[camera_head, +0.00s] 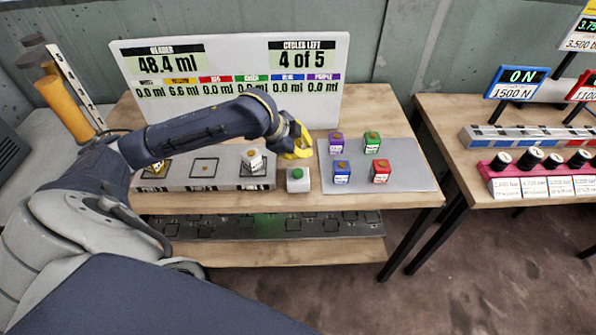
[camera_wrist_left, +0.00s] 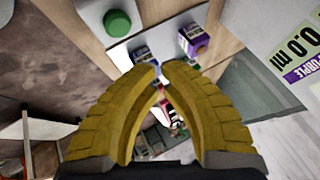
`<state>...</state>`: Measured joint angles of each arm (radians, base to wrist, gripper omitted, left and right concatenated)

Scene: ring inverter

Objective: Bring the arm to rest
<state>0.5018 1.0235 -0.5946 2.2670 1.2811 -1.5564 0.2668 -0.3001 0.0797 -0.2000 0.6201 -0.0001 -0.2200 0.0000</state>
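My left arm comes in from the left in the head view and reaches over the table. Its yellow gripper (camera_head: 300,148) hangs just above and behind the block with the green button (camera_head: 299,173). In the left wrist view, the curved fingers (camera_wrist_left: 161,68) meet almost tip to tip, with nothing seen between the tips; the gripper looks shut and empty. The green button (camera_wrist_left: 118,22) also shows there, to the upper left, apart from the fingers. My right gripper is in neither view.
A grey plate (camera_head: 420,179) holds purple (camera_head: 336,143), green (camera_head: 371,141), blue (camera_head: 341,173) and red (camera_head: 380,171) capped containers. A grey rack (camera_head: 228,182) bears a white container (camera_head: 252,159) and a yellow one (camera_head: 156,166). A display board (camera_head: 330,105) stands behind. Another table is at right.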

